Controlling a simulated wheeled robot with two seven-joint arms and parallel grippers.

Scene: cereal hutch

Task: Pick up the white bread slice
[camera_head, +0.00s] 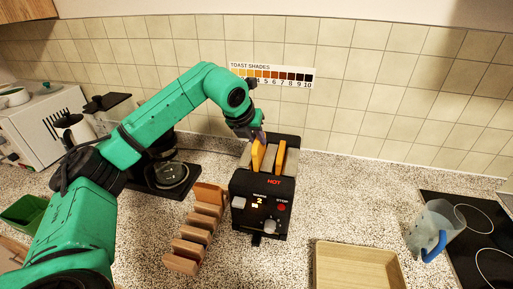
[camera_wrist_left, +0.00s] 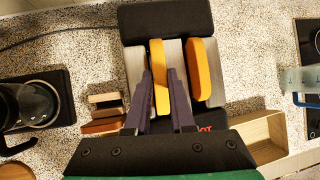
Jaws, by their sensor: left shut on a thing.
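A black toaster (camera_head: 262,205) with grey sides stands on the counter; its front shows "HOT" and a "2". Two golden-yellow bread slices stand upright in its slots: a left slice (camera_head: 257,156) and a right slice (camera_head: 280,156). In the left wrist view, the left slice (camera_wrist_left: 159,60) lies between the fingers of my left gripper (camera_wrist_left: 160,76), and the right slice (camera_wrist_left: 205,72) is clear of them. In the head view my left gripper (camera_head: 257,136) is over the toaster, shut on the left slice. No slice looks white. My right gripper is not in view.
A wooden rack (camera_head: 203,222) stands left of the toaster, and a coffee maker (camera_head: 165,175) is behind it. A wooden tray (camera_head: 357,249) is at front right. A clear jug with a blue handle (camera_head: 432,228) stands by the black hob (camera_head: 480,228).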

